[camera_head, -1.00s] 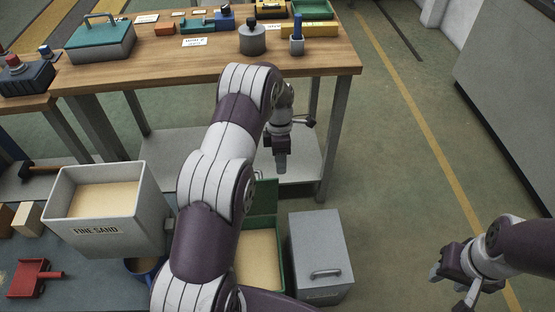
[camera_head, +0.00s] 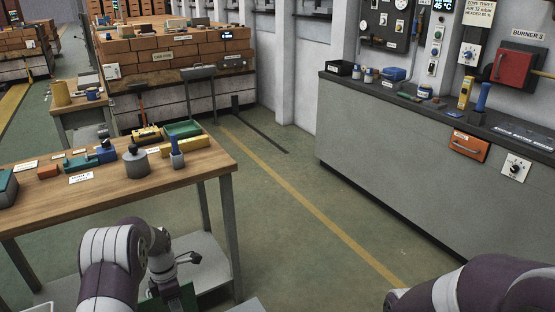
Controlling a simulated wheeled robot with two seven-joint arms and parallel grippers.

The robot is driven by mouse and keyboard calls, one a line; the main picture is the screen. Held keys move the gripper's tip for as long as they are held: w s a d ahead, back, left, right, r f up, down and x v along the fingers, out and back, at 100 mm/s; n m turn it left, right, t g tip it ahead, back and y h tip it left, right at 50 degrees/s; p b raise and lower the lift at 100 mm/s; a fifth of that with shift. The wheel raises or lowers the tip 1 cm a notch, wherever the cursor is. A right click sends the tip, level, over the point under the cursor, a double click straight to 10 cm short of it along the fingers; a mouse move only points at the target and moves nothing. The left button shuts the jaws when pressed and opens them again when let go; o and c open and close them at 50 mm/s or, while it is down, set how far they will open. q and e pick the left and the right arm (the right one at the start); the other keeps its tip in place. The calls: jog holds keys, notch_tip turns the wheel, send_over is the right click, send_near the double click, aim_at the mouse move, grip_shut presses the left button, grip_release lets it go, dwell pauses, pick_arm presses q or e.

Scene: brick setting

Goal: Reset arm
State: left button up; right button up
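My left arm rises from the bottom left in white and purple, in front of the wooden workbench. Its gripper (camera_head: 164,288) hangs low beside the bench's lower shelf, near a green box edge (camera_head: 182,299). Its fingertips are small and dark, and I cannot tell if they are open or shut. My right arm shows only as white and purple links at the bottom right. Its gripper is outside the picture. I see nothing held in the visible part of the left gripper.
The wooden workbench (camera_head: 205,165) at left holds a grey weight (camera_head: 136,163), a blue-handled tool (camera_head: 176,152) and a green tray (camera_head: 184,129). A long grey counter (camera_head: 400,150) runs along the right. Open green floor with a yellow line lies between them.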

pick_arm(q)
jog(key=s+d+r+m+t, duration=0.1)
jog(key=s+d+r+m, duration=0.25)
jog(key=s+m, duration=0.4)
jog(key=s+d+r+m+t+y, duration=0.1)
jog(key=s+d+r+m, duration=0.1)
jog(key=s+r+m, duration=0.35)
jog(key=s+d+r+m, duration=0.2)
jog(key=s+r+m, duration=0.1)
jog(key=s+m, duration=0.6)
notch_tip(320, 180, up, 16)
jog(key=w+d+m+t+p, duration=0.1)
jog(key=p, duration=1.3)
jog(key=shift+d+m, duration=0.15)
jog(key=shift+m, duration=0.25)
pick_arm(e)
notch_tip(320, 180, up, 14)
jog(key=shift+w+r, duration=0.2)
jog(key=shift+w, duration=0.25)
pick_arm(q)
jog(key=shift+w+r, duration=0.1)
